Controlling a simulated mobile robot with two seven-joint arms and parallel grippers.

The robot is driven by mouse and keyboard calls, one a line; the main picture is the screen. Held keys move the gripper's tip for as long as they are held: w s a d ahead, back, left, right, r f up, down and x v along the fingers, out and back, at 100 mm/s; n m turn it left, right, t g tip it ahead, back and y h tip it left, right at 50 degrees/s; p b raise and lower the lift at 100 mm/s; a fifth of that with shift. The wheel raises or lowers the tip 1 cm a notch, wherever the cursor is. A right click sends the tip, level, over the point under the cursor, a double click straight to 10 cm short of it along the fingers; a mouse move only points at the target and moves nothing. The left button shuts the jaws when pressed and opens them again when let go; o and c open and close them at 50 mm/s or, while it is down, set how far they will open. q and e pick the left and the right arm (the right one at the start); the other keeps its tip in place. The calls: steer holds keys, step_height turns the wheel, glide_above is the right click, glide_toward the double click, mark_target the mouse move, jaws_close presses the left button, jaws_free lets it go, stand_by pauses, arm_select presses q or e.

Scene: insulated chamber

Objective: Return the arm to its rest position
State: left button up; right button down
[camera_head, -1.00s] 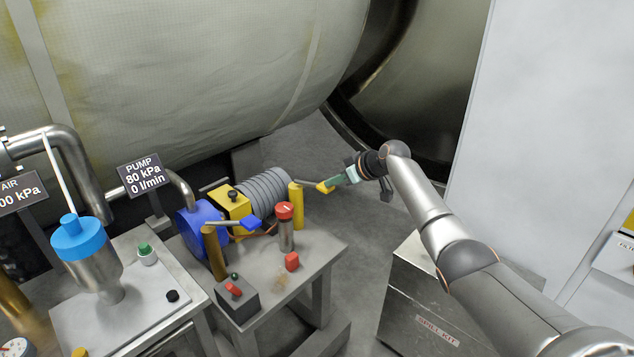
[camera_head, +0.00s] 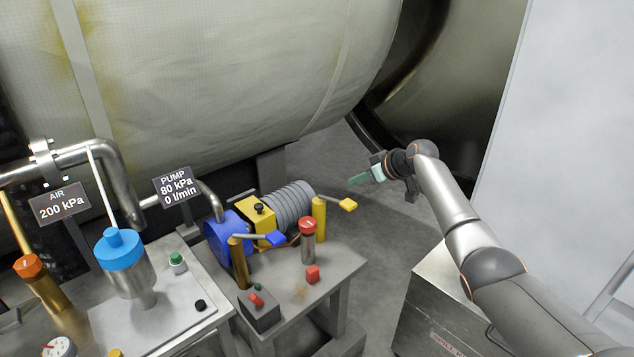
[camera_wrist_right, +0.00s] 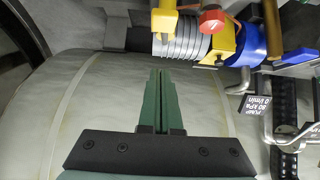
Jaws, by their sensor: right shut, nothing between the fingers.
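My right gripper (camera_head: 366,175) is at the end of my right arm, which comes in from the right in the head view. Its green fingers are together and empty, in the air to the right of the pump table. In the right wrist view the closed fingers (camera_wrist_right: 158,100) point toward the pale insulated vessel (camera_wrist_right: 90,120). The yellow-tipped lever (camera_head: 347,204) on the pump stand is close to the fingertips but apart from them in the head view. My left gripper is not in view.
The pump table (camera_head: 335,262) carries a blue and yellow pump (camera_head: 228,232), a red-capped post (camera_head: 307,235) and a small switch box (camera_head: 259,310). A metal chest (camera_head: 430,300) stands below my right arm. The large vessel (camera_head: 250,80) fills the back. Floor (camera_head: 385,235) shows between table and chest.

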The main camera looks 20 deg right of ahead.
steer(key=s+a+f+n+g+h, duration=0.1)
steer(key=s+a+f+g, duration=0.1)
steer(key=s+a+f, duration=0.65)
steer(key=s+a+f+n+g, duration=0.15)
steer(key=s+a+f, duration=0.35)
steer(key=s+f, duration=0.55)
steer(key=s+a+r+m+g+h, duration=0.1)
steer(key=s+a+m, duration=0.1)
steer(key=s, duration=1.2)
steer(key=s+a+r+m+g+h, duration=0.1)
steer(key=s+a+r+m, duration=0.15)
steer(key=s, duration=1.15)
arm_select(q)
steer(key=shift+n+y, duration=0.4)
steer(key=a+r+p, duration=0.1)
steer(key=p, duration=0.2)
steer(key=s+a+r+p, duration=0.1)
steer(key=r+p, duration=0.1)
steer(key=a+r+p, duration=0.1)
steer(key=p, duration=0.2)
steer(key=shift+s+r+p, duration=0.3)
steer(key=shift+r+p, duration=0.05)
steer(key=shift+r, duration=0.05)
arm_select(e)
steer(key=w+a+f+t+y, duration=0.2)
steer(key=w+a+f+t, duration=0.1)
steer(key=w+t, duration=0.2)
steer(key=shift+a, duration=0.3)
